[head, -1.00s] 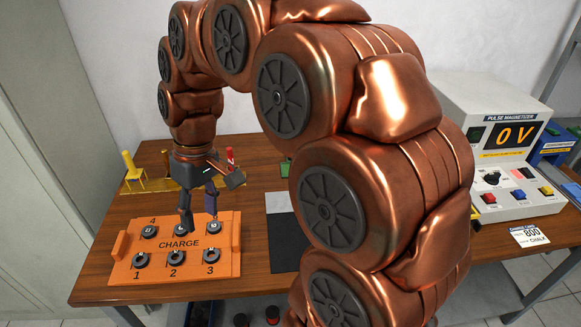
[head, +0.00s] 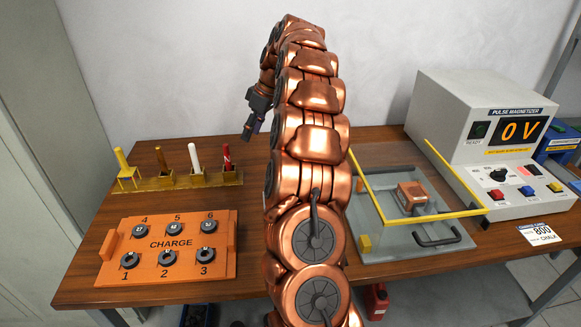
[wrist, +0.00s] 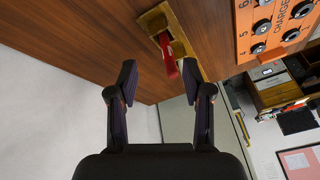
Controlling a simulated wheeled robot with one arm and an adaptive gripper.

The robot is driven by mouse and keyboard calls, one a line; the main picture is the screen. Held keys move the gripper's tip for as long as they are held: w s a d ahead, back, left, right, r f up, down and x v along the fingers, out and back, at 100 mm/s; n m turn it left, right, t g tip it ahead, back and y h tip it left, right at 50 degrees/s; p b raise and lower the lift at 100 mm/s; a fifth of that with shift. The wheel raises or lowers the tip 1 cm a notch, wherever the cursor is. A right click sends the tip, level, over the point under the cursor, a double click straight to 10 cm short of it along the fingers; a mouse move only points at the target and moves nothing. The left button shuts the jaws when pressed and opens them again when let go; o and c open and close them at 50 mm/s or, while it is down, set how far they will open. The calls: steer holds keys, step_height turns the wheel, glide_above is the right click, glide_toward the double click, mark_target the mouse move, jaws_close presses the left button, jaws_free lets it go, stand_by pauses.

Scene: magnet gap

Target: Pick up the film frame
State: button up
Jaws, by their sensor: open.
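I cannot pick out the film frame for certain in the views of now. A small green item seen behind the work area a second ago is now hidden behind my arm. My gripper (head: 252,126) is raised above the back of the table, right of the marker rack. Beyond the fingertips the wrist view shows wood, white wall and a red marker (wrist: 172,62).
The yellow rack (head: 200,180) holds several upright sticks. An orange charge board (head: 190,272) with numbered rings lies at front left. A grey tray (head: 392,243) with yellow bars and a copper-coloured block (head: 411,197) lies at right, beside the pulse magnetizer (head: 455,110).

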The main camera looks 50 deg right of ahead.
steer(key=s+d+f+b, duration=0.1)
steer(key=d+f, duration=0.1)
steer(key=d, duration=0.3)
steer(key=s+d+f+h, duration=0.1)
steer(key=d+f, duration=0.1)
steer(key=d, duration=0.3)
steer(key=s+d+f+b, duration=0.1)
steer(key=d+f, duration=0.2)
steer(key=d, duration=0.3)
steer(key=shift+t, duration=0.3)
steer(key=shift+d+p+x, duration=0.15)
steer(key=shift+p+x, duration=0.25)
steer(key=shift+x, duration=1.45)
steer(key=shift+d+p+x, duration=0.2)
steer(key=shift+p+x, duration=0.2)
steer(key=shift+x, duration=1.5)
steer(key=shift+w, duration=0.15)
steer(key=shift+c, duration=0.4)
jaws_close()
